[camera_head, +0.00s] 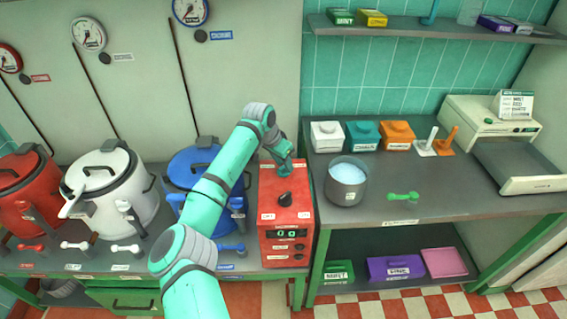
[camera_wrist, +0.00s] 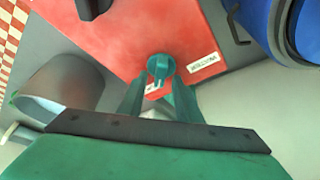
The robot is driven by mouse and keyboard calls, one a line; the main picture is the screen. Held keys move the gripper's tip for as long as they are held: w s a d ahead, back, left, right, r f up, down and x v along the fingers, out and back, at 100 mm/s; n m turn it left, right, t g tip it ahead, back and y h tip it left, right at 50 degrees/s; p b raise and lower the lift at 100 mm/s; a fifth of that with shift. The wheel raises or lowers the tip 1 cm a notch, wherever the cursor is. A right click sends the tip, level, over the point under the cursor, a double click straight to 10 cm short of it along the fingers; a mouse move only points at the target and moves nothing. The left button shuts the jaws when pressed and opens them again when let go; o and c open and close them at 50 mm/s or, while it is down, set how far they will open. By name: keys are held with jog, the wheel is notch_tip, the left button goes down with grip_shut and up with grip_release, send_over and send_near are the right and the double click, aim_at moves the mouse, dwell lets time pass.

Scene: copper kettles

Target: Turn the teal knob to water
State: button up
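The teal knob (camera_wrist: 160,66) sits on the sloped face of a red control box (camera_wrist: 120,40). Its raised ridge runs roughly up and down in the wrist view. One white label (camera_wrist: 203,61) lies to its right, upside down and too small to read surely. A second label (camera_wrist: 151,88) is partly hidden below it, near the fingers. My gripper (camera_wrist: 157,90) is open, its two teal fingertips apart on either side of the knob's lower edge; I cannot tell if they touch it. In the head view my gripper (camera_head: 284,168) covers the knob at the top of the red box (camera_head: 270,195).
A black knob (camera_head: 285,199) and a display (camera_head: 287,233) are lower on the box. The blue kettle (camera_head: 196,166) stands close left. A grey pot (camera_head: 346,182) stands on the counter to the right. White (camera_head: 112,190) and red (camera_head: 28,195) kettles are farther left.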

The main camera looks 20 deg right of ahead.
grip_shut()
dwell(0.3)
jog(key=n+t+y, duration=0.1)
jog(key=n, duration=0.3)
jog(key=shift+d+n, duration=0.1)
jog(key=shift+n, duration=0.3)
jog(key=n, duration=0.2)
jog(key=n+t+y, duration=0.1)
jog(key=n, duration=0.1)
jog(key=shift+n+y, duration=0.3)
jog(key=n+y, duration=0.1)
jog(key=n, duration=0.3)
jog(key=shift+y, duration=0.4)
jog(key=shift+n+y, duration=0.7)
jog(key=shift+n, duration=1.5)
